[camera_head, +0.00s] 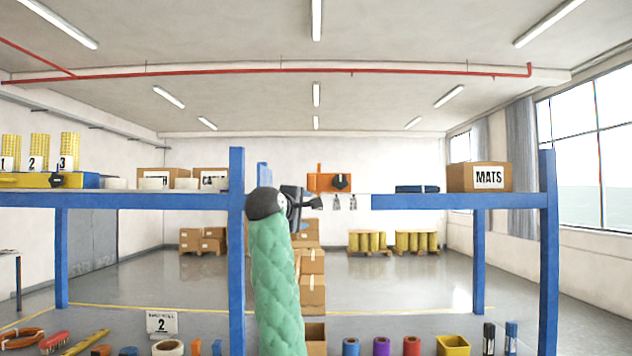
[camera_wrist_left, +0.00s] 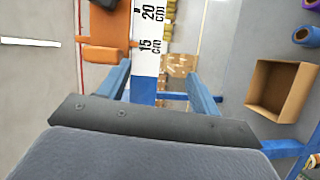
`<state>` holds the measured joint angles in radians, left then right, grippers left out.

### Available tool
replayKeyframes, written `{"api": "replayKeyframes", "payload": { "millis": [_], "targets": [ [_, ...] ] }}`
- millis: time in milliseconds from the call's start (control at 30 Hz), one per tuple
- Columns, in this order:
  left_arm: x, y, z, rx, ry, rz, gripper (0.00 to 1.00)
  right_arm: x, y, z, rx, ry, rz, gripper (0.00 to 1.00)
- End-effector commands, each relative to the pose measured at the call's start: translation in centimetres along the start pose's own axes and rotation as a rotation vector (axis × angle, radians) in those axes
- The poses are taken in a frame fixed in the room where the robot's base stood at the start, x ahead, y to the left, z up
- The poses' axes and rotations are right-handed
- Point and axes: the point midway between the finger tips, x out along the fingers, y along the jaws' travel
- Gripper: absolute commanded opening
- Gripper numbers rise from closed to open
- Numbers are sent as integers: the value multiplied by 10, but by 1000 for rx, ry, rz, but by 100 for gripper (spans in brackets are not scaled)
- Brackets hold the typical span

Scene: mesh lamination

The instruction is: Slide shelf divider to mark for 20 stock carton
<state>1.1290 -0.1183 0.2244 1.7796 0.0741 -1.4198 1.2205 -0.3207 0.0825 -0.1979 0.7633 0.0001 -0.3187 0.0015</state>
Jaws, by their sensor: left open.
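The orange shelf divider (camera_head: 322,182) with a black knob (camera_head: 341,182) stands at shelf height in the middle of the head view. In the wrist view the orange divider (camera_wrist_left: 107,28) lies beside a white ruler strip (camera_wrist_left: 148,30) marked 15 cm and 20 cm. My left gripper (camera_head: 316,202) is just below and left of the divider, apart from the knob. Its two blue-grey fingers (camera_wrist_left: 158,74) are spread and empty. My right gripper is not in view.
Blue shelf posts (camera_head: 237,250) and (camera_head: 548,250) stand left and right. A MATS carton (camera_head: 480,177) sits on the right shelf. An open carton (camera_wrist_left: 284,90) shows at right in the wrist view. Rolls (camera_head: 381,346) and a yellow bin (camera_head: 453,346) line the lower front.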

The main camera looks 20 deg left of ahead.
Motion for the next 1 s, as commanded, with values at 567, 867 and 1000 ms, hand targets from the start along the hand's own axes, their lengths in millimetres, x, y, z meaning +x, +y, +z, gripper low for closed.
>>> {"api": "replayKeyframes", "payload": {
  "millis": [567,867,1000],
  "targets": [
    [-12,76,-8,-80,-6,71,64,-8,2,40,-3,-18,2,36],
    [28,79,-7,-79,-6,70,64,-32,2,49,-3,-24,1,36],
    [40,78,-7,-79,-6,71,64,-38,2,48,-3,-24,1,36]
  ]
}}
